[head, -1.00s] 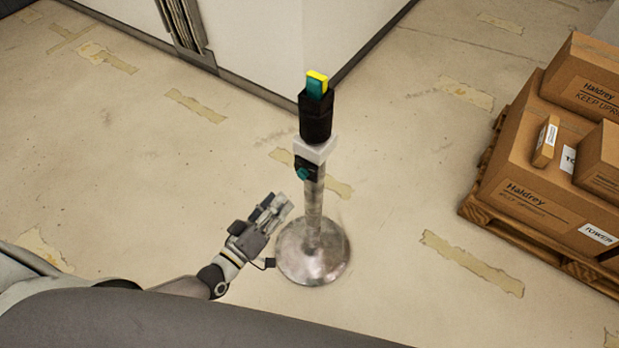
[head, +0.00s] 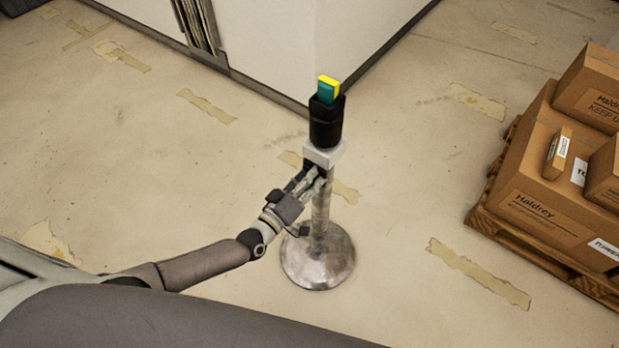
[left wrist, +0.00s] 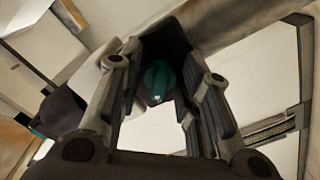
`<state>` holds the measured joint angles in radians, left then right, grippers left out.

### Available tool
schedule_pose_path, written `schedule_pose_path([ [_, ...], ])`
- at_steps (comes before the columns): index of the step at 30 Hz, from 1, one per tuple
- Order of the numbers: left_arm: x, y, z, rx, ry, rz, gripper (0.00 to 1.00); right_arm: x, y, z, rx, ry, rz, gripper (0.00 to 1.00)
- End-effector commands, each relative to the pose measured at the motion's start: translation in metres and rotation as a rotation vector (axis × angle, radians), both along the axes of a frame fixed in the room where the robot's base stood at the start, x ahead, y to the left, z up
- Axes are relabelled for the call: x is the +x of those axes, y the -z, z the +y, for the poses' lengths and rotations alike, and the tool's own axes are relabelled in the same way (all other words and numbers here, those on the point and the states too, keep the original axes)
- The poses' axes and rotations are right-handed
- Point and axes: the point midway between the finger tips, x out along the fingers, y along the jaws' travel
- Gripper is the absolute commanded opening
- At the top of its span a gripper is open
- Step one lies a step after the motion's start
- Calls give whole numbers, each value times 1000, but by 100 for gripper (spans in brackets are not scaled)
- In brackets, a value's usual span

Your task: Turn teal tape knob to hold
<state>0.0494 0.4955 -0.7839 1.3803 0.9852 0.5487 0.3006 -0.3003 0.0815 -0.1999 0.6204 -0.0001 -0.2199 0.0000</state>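The teal knob (left wrist: 158,80) sits on a dark plate and shows between the two fingers of my left gripper (left wrist: 158,65) in the left wrist view. The fingers stand apart on either side of it, and contact cannot be made out. In the head view my left gripper (head: 312,180) is at the post (head: 320,212), just under the pale block (head: 323,155), and hides the knob. Above the block is a black holder (head: 326,122) with a teal and yellow piece (head: 328,90) upright in it. My right gripper is not in view.
The post stands on a round metal base (head: 318,262) on a taped concrete floor. A pallet (head: 530,242) with cardboard boxes (head: 545,205) is at the right. A white wall corner (head: 275,45) stands behind. The floor around the base is clear.

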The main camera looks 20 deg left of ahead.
Motion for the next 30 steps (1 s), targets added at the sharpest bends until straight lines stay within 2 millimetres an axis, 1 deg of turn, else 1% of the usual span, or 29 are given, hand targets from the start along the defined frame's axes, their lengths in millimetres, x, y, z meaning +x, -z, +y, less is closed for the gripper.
schedule_pose_path([
  [1,0,0,0,0,0,0,32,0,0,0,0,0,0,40],
  [6,0,0,0,0,0,0,10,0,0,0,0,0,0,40],
  [9,0,0,0,1,0,0,0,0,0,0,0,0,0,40],
  [14,0,0,0,9,0,-3,0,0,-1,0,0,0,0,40],
  [20,0,-1,0,69,-1,-24,0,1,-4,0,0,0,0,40],
  [26,-1,-1,0,196,-1,-68,0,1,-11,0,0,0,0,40],
  [30,-1,-1,0,317,-2,-113,0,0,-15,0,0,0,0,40],
])
